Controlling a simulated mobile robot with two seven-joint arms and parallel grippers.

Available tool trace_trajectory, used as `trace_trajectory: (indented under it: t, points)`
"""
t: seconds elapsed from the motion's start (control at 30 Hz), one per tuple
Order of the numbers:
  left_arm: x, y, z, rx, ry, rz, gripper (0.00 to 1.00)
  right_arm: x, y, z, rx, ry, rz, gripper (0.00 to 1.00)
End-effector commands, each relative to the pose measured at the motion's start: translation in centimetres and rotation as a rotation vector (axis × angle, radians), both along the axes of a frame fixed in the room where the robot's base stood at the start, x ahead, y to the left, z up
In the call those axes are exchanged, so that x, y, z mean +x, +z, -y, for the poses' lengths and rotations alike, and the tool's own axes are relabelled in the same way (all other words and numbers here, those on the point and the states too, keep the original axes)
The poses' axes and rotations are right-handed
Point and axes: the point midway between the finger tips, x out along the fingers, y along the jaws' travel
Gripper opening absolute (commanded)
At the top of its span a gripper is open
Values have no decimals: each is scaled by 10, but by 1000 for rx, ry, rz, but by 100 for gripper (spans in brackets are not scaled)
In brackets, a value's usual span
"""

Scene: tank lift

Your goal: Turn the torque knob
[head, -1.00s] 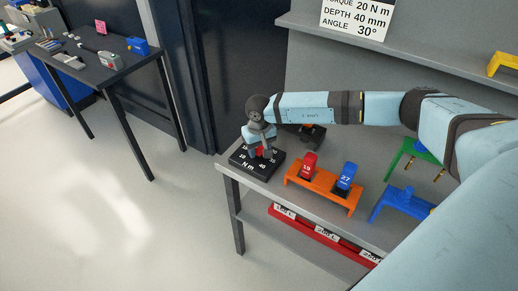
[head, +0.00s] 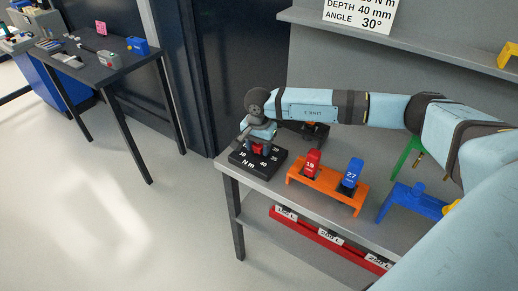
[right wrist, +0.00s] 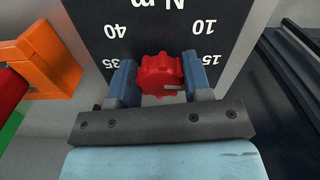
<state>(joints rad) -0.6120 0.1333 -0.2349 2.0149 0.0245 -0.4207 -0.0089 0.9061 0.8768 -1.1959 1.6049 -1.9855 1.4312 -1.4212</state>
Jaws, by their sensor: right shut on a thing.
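The torque knob (right wrist: 160,75) is red with a scalloped rim and a pale pointer mark. It sits on a black dial box (head: 242,163) marked "N m" with numbers around it, at the left end of the grey bench. In the right wrist view the pale mark points toward the side of the 15. My right gripper (head: 257,146) is over the box, its two fingers on either side of the knob. In the right wrist view the gripper (right wrist: 160,82) is shut on the knob. The gripper hides part of the knob in the head view. My left gripper is not in view.
An orange stand (head: 325,190) holds a red block marked 19 and a blue block marked 27, right of the dial box. A blue stand (head: 412,202) is farther right. A sign (head: 358,14) shows "40 mm" and "30°". A dark table (head: 92,62) stands at left.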

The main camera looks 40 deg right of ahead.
Motion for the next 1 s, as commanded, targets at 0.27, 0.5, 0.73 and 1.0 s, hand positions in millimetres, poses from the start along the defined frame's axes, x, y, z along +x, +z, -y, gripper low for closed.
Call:
trace_trajectory:
  t: [0.27, 0.5, 0.73, 1.0]
  points:
    - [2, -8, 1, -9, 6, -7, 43, 2, 0, 1, -2, -259, 3, 22]
    - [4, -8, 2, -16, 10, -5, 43, 3, 0, 1, -1, -452, 3, 22]
    - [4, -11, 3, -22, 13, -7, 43, 3, 1, 1, -2, -580, 3, 22]
    - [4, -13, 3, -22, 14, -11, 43, 4, 1, 1, -2, -652, 3, 22]
